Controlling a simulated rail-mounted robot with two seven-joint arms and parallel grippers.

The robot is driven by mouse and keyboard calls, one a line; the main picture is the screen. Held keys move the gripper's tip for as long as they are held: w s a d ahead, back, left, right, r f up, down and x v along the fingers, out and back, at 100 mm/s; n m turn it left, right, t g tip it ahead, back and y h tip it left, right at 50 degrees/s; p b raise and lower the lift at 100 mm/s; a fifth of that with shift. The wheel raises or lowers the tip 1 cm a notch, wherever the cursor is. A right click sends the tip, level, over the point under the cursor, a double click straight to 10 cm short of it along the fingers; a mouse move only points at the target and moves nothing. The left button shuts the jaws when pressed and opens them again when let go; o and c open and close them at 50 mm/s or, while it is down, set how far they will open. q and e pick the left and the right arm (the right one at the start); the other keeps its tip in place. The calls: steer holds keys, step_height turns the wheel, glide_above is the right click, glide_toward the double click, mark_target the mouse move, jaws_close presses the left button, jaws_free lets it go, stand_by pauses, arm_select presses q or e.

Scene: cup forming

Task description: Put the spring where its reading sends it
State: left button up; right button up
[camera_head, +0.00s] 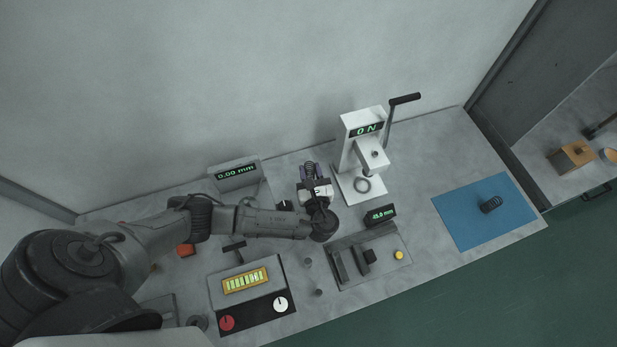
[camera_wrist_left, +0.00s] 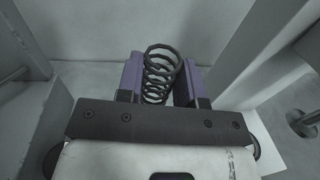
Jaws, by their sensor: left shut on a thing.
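My left gripper (camera_head: 314,178) is shut on a dark coil spring (camera_head: 309,168), just left of the white press. In the left wrist view the spring (camera_wrist_left: 161,72) stands between the two purple fingers of the gripper (camera_wrist_left: 160,85), its upper coils rising past the fingertips. A second dark spring (camera_head: 491,205) lies on the blue mat (camera_head: 465,226) at the right. The white press (camera_head: 348,158) has a lever on its right; its display (camera_head: 366,130) reads 0 N. A ring (camera_head: 362,185) shows on its base. My right gripper is not in view.
A grey gauge (camera_head: 235,176) at the back reads 0.00 mm. A measuring fixture (camera_head: 372,257) with a small, hard-to-read mm display (camera_head: 380,214) stands front centre. A panel (camera_head: 248,292) with red and white knobs is front left. A wooden block (camera_head: 571,157) sits on another surface, far right.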

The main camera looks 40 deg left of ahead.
arm_select(q)
steer(key=shift+s+a+f, duration=0.1)
steer(key=shift+a+f, duration=0.15)
steer(key=shift+f, duration=0.1)
step_height(320, 180, down, 4)
steer(key=shift+r+b, duration=0.2)
steer(key=shift+b, duration=0.35)
steer(key=shift+f, duration=0.15)
steer(key=shift+f, duration=0.35)
steer(key=shift+f, duration=0.15)
